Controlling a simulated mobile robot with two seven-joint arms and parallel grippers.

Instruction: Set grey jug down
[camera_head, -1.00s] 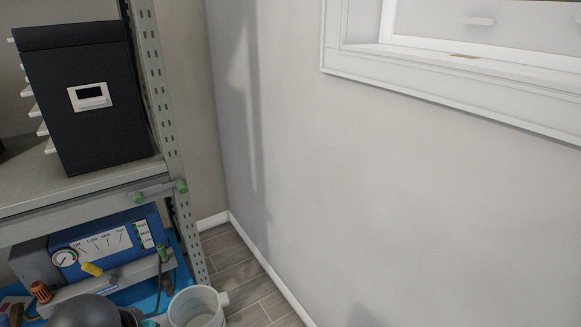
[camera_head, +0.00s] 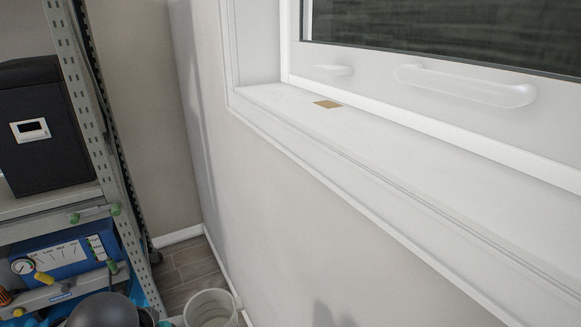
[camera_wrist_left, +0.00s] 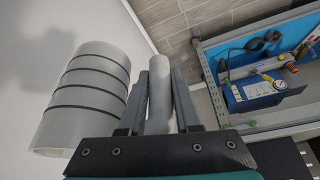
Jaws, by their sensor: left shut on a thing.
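The grey jug (camera_wrist_left: 92,95), a pale ribbed cylinder with dark rings, fills the left of the left wrist view. Its handle (camera_wrist_left: 160,90) stands between the fingers of my left gripper (camera_wrist_left: 161,75), which is shut on it. In the head view the jug (camera_head: 211,309) shows at the bottom edge, its open rim up and its lower part cut off. It is in front of the wall, below the window sill (camera_head: 290,112). My right gripper is in neither view.
A small tan patch (camera_head: 327,104) lies on the otherwise bare sill, below a window handle (camera_head: 465,86). At left, a metal rack (camera_head: 92,120) holds a black box (camera_head: 42,135) and, lower, a blue device with a gauge (camera_head: 65,257). Floor (camera_head: 187,263) shows between rack and wall.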

